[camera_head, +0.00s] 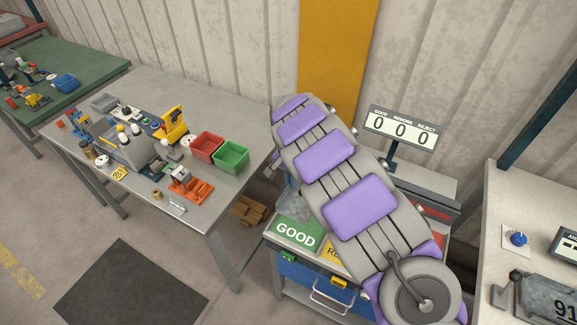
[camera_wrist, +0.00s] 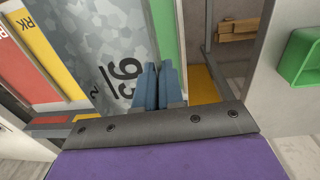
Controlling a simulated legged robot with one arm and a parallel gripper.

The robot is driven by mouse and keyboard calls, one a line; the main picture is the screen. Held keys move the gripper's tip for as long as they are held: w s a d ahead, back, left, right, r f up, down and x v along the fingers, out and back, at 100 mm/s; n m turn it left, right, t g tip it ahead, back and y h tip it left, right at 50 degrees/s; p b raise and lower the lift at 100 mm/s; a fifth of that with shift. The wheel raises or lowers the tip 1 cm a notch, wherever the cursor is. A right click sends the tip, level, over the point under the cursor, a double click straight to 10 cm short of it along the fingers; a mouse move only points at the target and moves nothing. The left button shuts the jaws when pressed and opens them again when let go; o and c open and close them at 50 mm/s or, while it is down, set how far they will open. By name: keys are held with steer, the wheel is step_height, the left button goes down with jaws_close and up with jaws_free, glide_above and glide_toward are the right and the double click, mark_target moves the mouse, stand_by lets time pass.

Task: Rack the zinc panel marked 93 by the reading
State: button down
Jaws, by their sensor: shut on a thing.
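The zinc panel marked 93 (camera_wrist: 108,50) shows in the wrist view as a mottled grey sheet with black digits. My gripper (camera_wrist: 159,80) has its two blue fingers together at the panel's edge, shut on it.
A counter sign (camera_head: 402,127) behind the rack reads 0 0 0. The left table (camera_head: 225,185) holds red and green bins (camera_head: 232,156) and tools.

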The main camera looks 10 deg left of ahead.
steer(key=d+f, duration=0.2)
steer(key=shift+d+b, duration=0.35)
steer(key=shift+b, duration=0.05)
steer(key=a+f, duration=0.1)
steer(key=f, duration=0.1)
steer(key=a+f+b, duration=0.1)
steer(key=f, duration=0.1)
steer(key=a+f, duration=0.1)
steer(key=f, duration=0.1)
steer(key=shift+a+f, duration=0.1)
steer(key=shift+a, duration=0.05)
steer(key=shift+d+f+b, duration=0.2)
steer(key=shift+d+f, duration=0.15)
steer(key=shift+d, duration=0.25)
steer(key=shift+d+f+b, duration=0.15)
steer(key=shift+d+f, duration=0.15)
steer(key=shift+d, duration=0.55)
steer(key=shift+a+f, duration=0.15)
steer(key=shift+a, duration=1.05)
steer(key=shift+d+r, duration=0.2)
steer(key=shift+d, duration=1.1)
steer(key=shift+a+f, duration=0.2)
steer(key=shift+a, duration=0.55)
steer(key=shift+d+f, duration=0.15)
steer(key=shift+d, duration=0.55)
steer(key=shift+a+f, duration=0.45)
steer(key=shift+a, duration=0.1)
steer(key=shift+d+f, duration=0.2)
steer(key=shift+d, duration=0.2)
steer(key=shift+f, duration=0.1)
